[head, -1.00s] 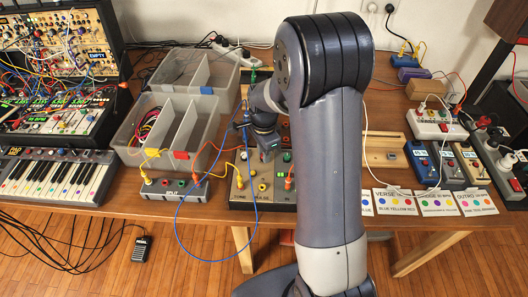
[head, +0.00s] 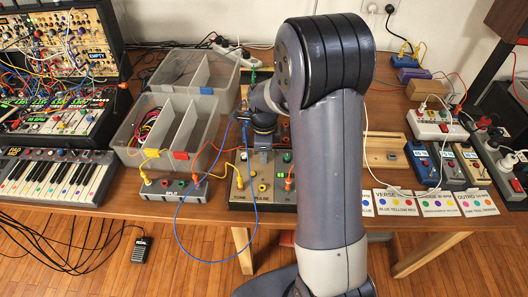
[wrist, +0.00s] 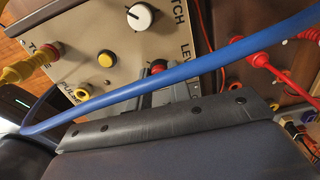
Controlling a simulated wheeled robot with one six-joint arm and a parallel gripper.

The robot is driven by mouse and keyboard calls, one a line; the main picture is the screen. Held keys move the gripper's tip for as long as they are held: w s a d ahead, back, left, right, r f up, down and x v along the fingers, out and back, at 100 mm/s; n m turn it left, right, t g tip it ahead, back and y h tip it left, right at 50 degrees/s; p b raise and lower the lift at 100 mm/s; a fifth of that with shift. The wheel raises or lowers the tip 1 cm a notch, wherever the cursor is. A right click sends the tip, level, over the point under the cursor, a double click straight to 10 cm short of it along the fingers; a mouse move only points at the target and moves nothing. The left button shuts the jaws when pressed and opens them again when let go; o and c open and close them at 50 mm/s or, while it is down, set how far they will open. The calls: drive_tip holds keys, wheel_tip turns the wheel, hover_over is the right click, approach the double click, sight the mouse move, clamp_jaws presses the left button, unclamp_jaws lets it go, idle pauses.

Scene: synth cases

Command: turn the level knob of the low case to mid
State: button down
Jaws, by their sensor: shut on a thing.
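The low case (head: 236,204) has a beige panel and stands at the table's front edge, partly behind my arm. In the wrist view its panel (wrist: 95,25) shows a white pitch knob (wrist: 140,17), a yellow button (wrist: 105,60) and the printed word LEVEL. My gripper (head: 263,158) points down onto the panel. In the wrist view my gripper (wrist: 168,82) is at the panel beside the LEVEL print, shut on the level knob. The jaws hide nearly all of that knob, so its pointer cannot be read. A red round part shows just past the jaws.
A blue cable (wrist: 170,88) loops across in front of my gripper. Clear bins (head: 150,150) and the split box (head: 172,190) are to the left; paper cards (head: 395,203) lie to the right.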

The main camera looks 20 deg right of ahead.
idle(0.3)
drive_tip(key=c, duration=1.3)
unclamp_jaws()
wheel_tip(320, 180, up, 11)
drive_tip(key=shift+f, duration=0.15)
wheel_tip(320, 180, down, 11)
drive_tip(key=shift+r, duration=0.1)
drive_tip(key=shift+r, duration=0.15)
